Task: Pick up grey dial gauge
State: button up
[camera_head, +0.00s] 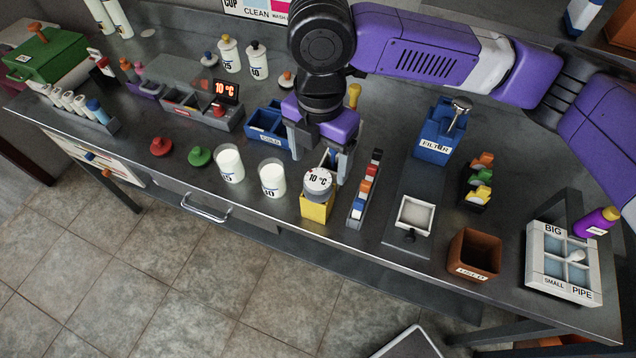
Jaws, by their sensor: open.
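My gripper (320,163) points down just behind and above the gauge in the head view. Its two grey fingers are spread apart, with nothing visibly held. The fingertips appear close to the gauge's far side. I cannot tell whether they touch it, and part of the space between them is hidden.
Two white cups (272,178) stand left of the gauge. A narrow rack (360,202) with coloured pieces stands close on its right. A blue bin (266,126) is behind left, and a blue filter box (437,132) is at right. The table's front edge is close.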

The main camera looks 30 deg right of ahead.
aim_at(317, 180)
jog(key=shift+a+f+p, duration=0.2)
jog(key=shift+f+p, duration=0.45)
jog(key=shift+f, duration=2)
jog(key=c, duration=1.5)
jog(key=shift+r, duration=0.15)
